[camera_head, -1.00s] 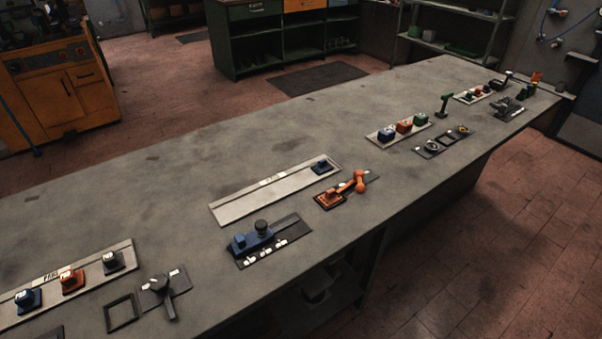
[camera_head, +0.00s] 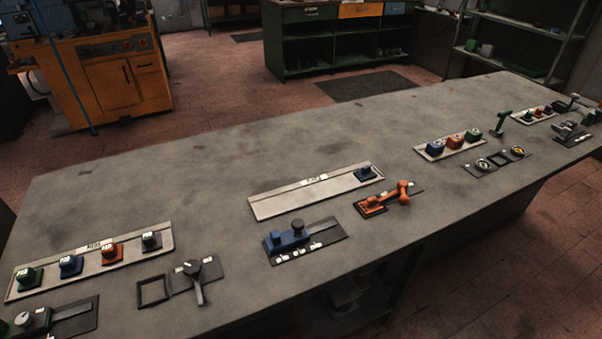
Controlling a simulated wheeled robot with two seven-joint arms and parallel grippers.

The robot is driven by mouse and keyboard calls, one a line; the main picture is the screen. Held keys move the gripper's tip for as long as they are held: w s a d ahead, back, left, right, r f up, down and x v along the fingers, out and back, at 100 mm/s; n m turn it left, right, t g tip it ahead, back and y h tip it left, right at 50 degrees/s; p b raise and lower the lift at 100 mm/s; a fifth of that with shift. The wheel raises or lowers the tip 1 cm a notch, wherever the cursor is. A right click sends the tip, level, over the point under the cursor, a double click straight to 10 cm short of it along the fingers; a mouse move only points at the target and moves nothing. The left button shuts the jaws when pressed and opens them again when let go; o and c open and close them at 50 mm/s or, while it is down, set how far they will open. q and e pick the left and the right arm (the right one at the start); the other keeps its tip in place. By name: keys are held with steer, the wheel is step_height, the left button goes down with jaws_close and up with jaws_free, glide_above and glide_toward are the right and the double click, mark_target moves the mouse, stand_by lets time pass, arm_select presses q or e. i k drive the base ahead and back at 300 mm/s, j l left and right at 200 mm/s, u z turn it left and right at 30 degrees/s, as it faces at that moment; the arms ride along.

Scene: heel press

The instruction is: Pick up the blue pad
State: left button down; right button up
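Several blue block-like pieces stand on the long grey bench. One blue pad (camera_head: 70,265) is in the left tray (camera_head: 160,241), between a green pad (camera_head: 29,278) and an orange pad (camera_head: 112,253); a dark grey pad (camera_head: 151,241) is at that tray's right end. A dark blue piece (camera_head: 366,173) stands alone at the right end of the middle tray (camera_head: 300,198). Another blue piece (camera_head: 435,148) is in the right tray, beside an orange one (camera_head: 455,141) and a green one (camera_head: 473,135). Neither of my grippers is in view.
The bench's back left is clear. Shelves and an orange machine (camera_head: 113,83) stand behind.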

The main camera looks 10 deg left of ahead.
mark_target(70, 265)
steer(key=u, duration=2)
steer(key=i+j+z, duration=0.2)
steer(key=j, duration=0.3)
steer(key=j+z, duration=0.15)
steer(key=j, duration=0.35)
steer(key=i+j+z, duration=0.2)
steer(key=j, duration=0.3)
steer(key=k, duration=0.1)
